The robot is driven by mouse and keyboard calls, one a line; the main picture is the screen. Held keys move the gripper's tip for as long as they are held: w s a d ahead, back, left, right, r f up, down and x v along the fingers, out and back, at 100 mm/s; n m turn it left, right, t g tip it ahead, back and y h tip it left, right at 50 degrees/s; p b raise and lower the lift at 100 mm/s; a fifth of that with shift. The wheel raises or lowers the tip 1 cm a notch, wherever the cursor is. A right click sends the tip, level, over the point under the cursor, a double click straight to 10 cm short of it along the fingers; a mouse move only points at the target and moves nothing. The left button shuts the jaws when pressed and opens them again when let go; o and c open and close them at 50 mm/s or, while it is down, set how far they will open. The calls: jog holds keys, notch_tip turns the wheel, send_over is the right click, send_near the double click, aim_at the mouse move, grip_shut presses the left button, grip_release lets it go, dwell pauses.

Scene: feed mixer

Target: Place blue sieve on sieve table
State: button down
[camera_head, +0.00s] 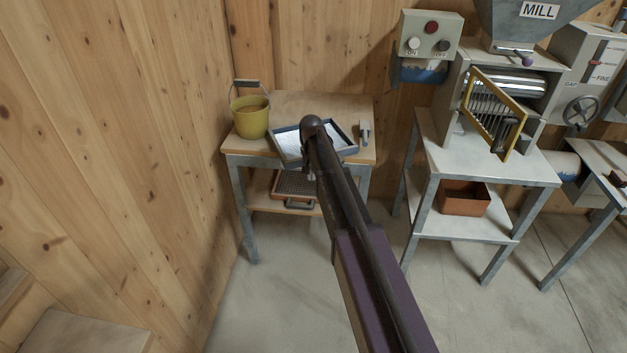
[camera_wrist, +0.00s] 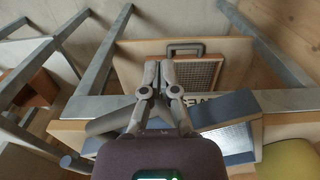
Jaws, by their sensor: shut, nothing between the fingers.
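The blue sieve (camera_head: 347,151), a shallow tray with a dark blue-grey rim and a pale mesh, lies on top of the wooden sieve table (camera_head: 300,103). My arm hides part of it in the head view. In the wrist view its blue wall (camera_wrist: 232,107) shows beside my gripper, and part of a label shows on the table's edge. My gripper (camera_wrist: 160,66) is shut and empty. Its fingertips point past the table's front edge, with the lower shelf behind them. In the head view the fingers are hidden behind my arm.
A yellow bucket (camera_head: 250,118) stands at the table's left, and a grey hand tool (camera_head: 364,133) lies at its right. An orange-framed sieve (camera_head: 292,185) with a handle sits on the lower shelf. The mill stand (camera_head: 490,165) is to the right. Floor in front is clear.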

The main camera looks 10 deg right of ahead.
jog(key=shift+w+d, duration=0.15)
jog(key=shift+w, duration=0.2)
jog(key=shift+w, duration=0.1)
jog(key=w+d, duration=0.1)
jog(key=w, duration=0.2)
jog(key=w+d, duration=0.1)
jog(key=w, duration=0.2)
jog(key=w+d, duration=0.1)
jog(key=w, duration=0.3)
jog(key=shift+w+d, duration=0.1)
jog(key=shift+d, duration=0.05)
jog(key=shift+s, duration=0.5)
notch_tip(320, 180, up, 10)
jog(key=s+a+p, duration=0.1)
jog(key=s+p, duration=0.2)
jog(key=p, duration=0.7)
